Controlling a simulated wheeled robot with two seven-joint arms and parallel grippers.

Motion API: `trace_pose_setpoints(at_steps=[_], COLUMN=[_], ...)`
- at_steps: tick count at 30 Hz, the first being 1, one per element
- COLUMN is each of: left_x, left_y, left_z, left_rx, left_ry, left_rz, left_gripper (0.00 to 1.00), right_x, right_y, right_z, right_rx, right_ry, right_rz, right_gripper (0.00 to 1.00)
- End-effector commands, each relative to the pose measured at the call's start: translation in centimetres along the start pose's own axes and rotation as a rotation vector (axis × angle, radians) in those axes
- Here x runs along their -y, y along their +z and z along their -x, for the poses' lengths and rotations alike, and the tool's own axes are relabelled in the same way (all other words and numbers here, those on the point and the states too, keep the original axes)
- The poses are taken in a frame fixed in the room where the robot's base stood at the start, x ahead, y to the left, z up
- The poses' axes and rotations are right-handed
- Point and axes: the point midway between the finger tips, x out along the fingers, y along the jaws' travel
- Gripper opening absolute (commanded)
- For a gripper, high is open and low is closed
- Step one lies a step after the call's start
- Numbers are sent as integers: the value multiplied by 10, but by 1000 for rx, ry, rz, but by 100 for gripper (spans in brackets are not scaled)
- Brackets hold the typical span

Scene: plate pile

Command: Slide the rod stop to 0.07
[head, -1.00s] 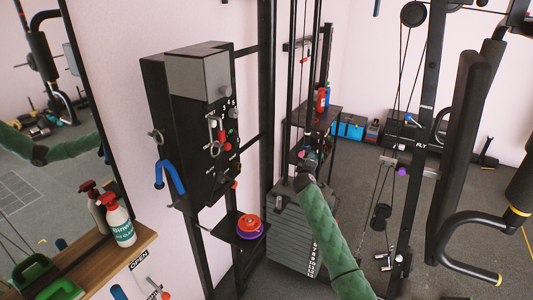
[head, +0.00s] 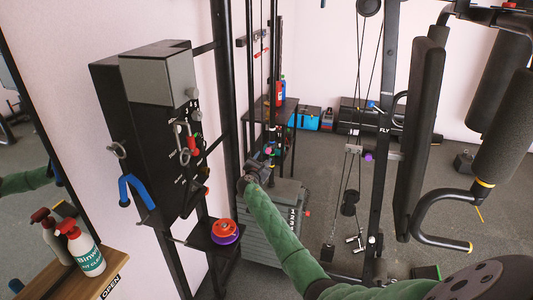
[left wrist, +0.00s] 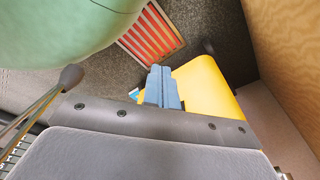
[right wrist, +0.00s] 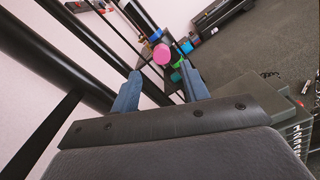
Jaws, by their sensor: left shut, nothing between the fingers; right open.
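My right gripper (head: 262,166) is at the vertical rods above the grey weight stack (head: 270,215). In the right wrist view its two blue fingers (right wrist: 160,84) are apart with nothing between them. Beyond the fingertips are a pink round knob (right wrist: 161,54) and a green piece (right wrist: 176,76) beside thin dark rods. One of these may be the rod stop; I cannot tell which, and no scale reading is legible. My left gripper (left wrist: 161,72) shows only in its wrist view, blue fingers together and empty, beside a yellow surface (left wrist: 210,88).
A black box with knobs and a blue hook (head: 136,188) stands left of the rods. A small shelf holds orange and purple discs (head: 225,231). A spray bottle (head: 82,250) is on a wooden ledge. Dark padded machine arms (head: 425,130) stand at right. Grey floor lies between.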

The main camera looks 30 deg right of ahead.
Motion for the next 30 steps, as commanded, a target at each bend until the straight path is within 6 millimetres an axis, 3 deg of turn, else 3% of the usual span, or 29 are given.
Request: trace_pose_setpoints(at_steps=[4,12,19,30], left_x=[0,-6,-10,-11], left_y=[-22,-55,-65,-69], left_z=[-3,13,25,29], left_rx=[-17,-19,-7,-5], left_ry=[-1,6,11,12], left_rz=[0,7,12,14], left_gripper=[0,0,0,0], right_x=[2,2,1,1], right_y=[-2,-2,-1,0], right_z=[-21,-54,-67,-69], right_rx=[1,1,0,0], right_ry=[-1,0,0,0], right_rz=[-2,-2,-2,-3], right_gripper=[45,45,45,45])
